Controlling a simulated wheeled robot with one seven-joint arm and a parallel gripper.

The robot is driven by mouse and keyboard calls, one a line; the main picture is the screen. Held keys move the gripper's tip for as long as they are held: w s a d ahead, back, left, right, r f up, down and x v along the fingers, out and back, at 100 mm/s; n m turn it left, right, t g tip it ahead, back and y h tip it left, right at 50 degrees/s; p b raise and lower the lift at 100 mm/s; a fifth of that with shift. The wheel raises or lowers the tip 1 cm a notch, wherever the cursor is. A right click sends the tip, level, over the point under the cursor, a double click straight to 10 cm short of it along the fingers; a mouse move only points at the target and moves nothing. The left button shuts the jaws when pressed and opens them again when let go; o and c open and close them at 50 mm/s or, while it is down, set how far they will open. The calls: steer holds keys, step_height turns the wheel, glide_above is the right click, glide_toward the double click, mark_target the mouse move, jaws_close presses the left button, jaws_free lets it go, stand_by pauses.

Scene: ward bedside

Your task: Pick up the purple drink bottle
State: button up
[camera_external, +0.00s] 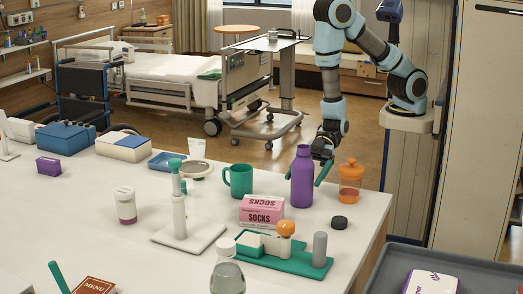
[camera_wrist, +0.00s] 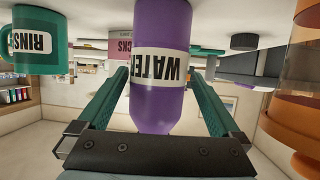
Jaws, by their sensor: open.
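The purple drink bottle (camera_external: 301,182) stands upright near the right end of the white counter. In the wrist view, which is upside down, the bottle (camera_wrist: 160,100) has a white label reading "WATER". My gripper (camera_external: 307,173) is open at the bottle, with its green fingers on either side. In the wrist view my gripper (camera_wrist: 159,80) has the bottle between its fingers. A gap shows at the right finger; whether the left finger touches the bottle I cannot tell.
A green mug (camera_external: 239,181) and a pink socks box (camera_external: 261,210) stand left of the bottle. An orange bottle (camera_external: 350,182) stands close on the right. A black lid (camera_external: 339,222) lies in front. A green tray (camera_external: 310,262) with several items is nearer the front.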

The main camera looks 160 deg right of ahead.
mark_target(298, 187)
steer(key=shift+f+p+x, duration=0.2)
steer(key=shift+p+x, duration=0.9)
steer(key=shift+x, duration=1.35)
steer(key=shift+s+d, duration=0.1)
steer(key=c, duration=1.5)
steer(key=shift+c, duration=0.3)
steer(key=shift+r, duration=0.1)
